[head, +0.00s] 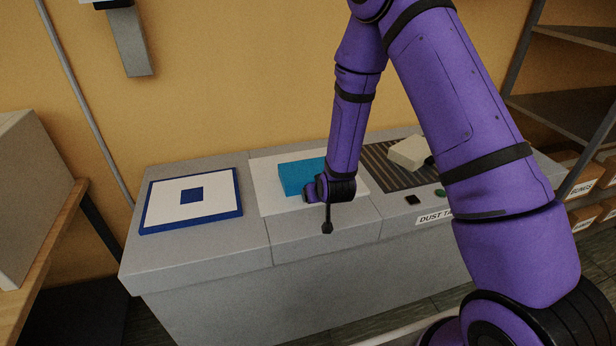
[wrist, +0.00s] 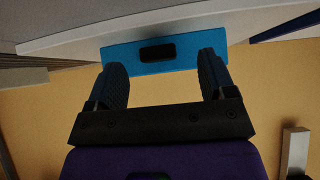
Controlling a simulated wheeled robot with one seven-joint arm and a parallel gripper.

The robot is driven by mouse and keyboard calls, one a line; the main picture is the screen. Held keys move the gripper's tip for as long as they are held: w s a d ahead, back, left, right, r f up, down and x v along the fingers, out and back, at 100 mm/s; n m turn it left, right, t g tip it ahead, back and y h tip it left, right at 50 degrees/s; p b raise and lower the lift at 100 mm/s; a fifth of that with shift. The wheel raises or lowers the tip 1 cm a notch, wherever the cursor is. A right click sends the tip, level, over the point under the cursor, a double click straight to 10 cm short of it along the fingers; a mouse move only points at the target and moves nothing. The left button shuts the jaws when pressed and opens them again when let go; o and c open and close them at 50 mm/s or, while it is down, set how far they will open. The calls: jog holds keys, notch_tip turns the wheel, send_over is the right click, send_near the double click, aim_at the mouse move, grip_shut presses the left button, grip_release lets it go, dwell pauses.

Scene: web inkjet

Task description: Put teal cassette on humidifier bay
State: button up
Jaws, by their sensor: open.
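The teal cassette (head: 297,176) is a flat blue-teal block on a white panel (head: 272,205) in the middle of the grey cabinet top. The wrist view shows its face (wrist: 185,60) with a dark rounded patch (wrist: 157,53). My gripper (head: 320,208) is at the near right side of the cassette and partly covers it. In the wrist view my gripper (wrist: 163,72) is open, its fingers apart with the cassette showing between and beyond the tips; contact cannot be told. No readable label marks the humidifier bay. A blue-framed white pad (head: 215,208) with a blue square lies at left.
A dark ribbed tray (head: 377,161) holds a cream block (head: 408,152) at right, near a "DUST TA…" label (head: 434,217). A wooden bench with a box (head: 30,190) stands left, shelves (head: 565,95) right. The wall is close behind the cabinet.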

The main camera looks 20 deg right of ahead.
aim_at(309, 178)
jog(key=x, duration=0.4)
jog(key=shift+w+d, duration=0.15)
jog(key=shift+d, duration=0.05)
jog(key=shift+f, duration=0.1)
jog(key=shift+s+f, duration=0.1)
jog(key=shift+s, duration=0.1)
jog(key=c, duration=1.2)
jog(key=shift+c, duration=0.2)
